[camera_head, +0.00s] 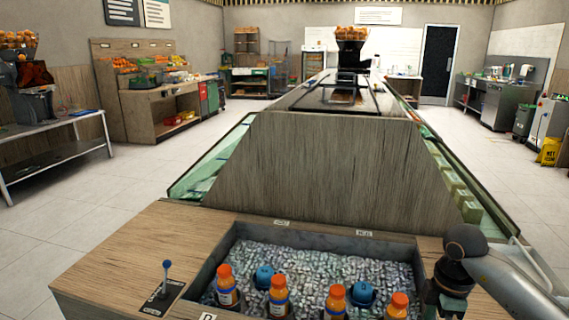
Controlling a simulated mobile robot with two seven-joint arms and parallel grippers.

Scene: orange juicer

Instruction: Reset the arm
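My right arm comes in from the lower right and bends down beside the right end of the ice bin. The dark end of it, at my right gripper (446,296), is at the bottom edge of the view. Its fingers are not clear, so I cannot tell whether it is open or shut. My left arm and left gripper are not in view.
The ice bin (345,243) holds crushed ice, several orange-capped bottles (278,297) and blue lids (263,277). A blue-knobbed lever (166,278) stands on the wooden counter (100,270) at left. Behind is a long wooden counter block (330,165).

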